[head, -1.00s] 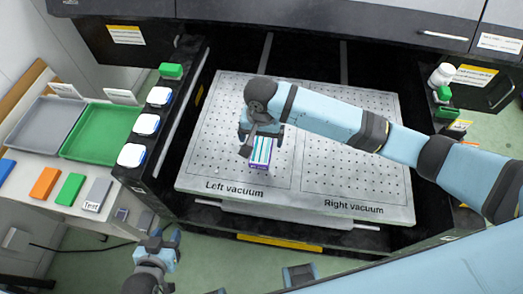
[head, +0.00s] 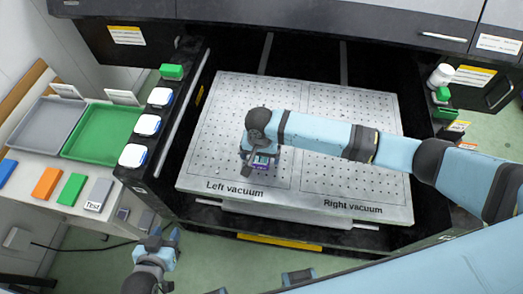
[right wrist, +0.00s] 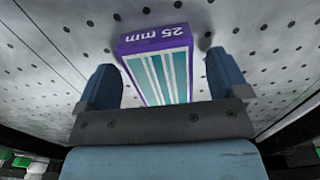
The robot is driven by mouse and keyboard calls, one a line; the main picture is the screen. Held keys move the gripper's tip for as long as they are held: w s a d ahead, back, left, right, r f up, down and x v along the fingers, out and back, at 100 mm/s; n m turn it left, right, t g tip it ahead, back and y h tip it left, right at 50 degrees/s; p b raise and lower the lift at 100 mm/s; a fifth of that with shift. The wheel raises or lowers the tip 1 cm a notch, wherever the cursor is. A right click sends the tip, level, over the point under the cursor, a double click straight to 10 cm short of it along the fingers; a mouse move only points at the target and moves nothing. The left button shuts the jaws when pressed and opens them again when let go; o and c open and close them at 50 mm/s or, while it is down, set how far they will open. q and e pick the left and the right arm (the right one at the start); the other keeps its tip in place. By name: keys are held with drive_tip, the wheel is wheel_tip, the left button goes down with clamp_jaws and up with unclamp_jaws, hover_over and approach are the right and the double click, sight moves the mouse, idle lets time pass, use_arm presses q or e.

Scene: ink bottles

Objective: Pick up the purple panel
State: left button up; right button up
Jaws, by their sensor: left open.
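The purple panel (head: 259,167), with white and teal stripes, lies on the left half of the perforated vacuum plate. In the right wrist view the panel (right wrist: 160,68) shows its "25 mm" edge. My right gripper (head: 261,159) is low over it and hides much of it in the head view. Its two fingers (right wrist: 166,85) stand on either side of the panel, with a small gap visible at the right finger, so it looks open. My left gripper (head: 168,241) is open and empty, away from the plate at the lower left.
The vacuum plate (head: 345,175) is otherwise clear, marked "Left vacuum" and "Right vacuum". To the left are a grey tray (head: 40,128), a green tray (head: 100,133), coloured blocks and several white-lidded containers (head: 146,125). Bottles (head: 442,75) stand on the right ledge.

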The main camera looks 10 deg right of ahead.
drive_tip(key=c, duration=1)
drive_tip(key=shift+r, duration=0.1)
